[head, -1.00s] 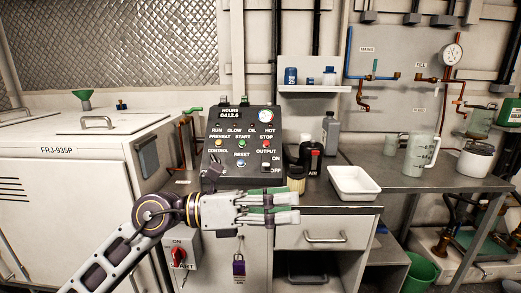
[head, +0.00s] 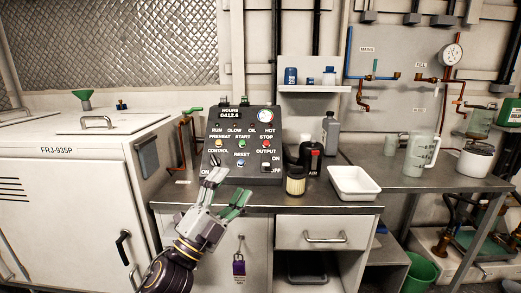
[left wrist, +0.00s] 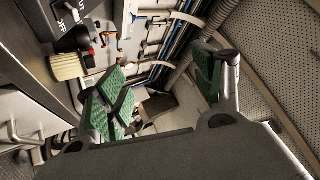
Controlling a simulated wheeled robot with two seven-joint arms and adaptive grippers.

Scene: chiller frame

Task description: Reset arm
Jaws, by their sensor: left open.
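My left gripper (head: 225,192) is in the lower middle of the head view, in front of the counter's front edge. Its fingers point up and slightly right toward the control panel (head: 243,142). The fingers are spread apart, with green pads and nothing between them. In the left wrist view the open fingers (left wrist: 165,85) show at left and right with a wide gap. The panel stands upright on the counter, and its lower left corner is close behind the fingertips. My right gripper is in neither view.
A white cabinet (head: 70,190) stands left. A green bucket (head: 421,270) is at lower right.

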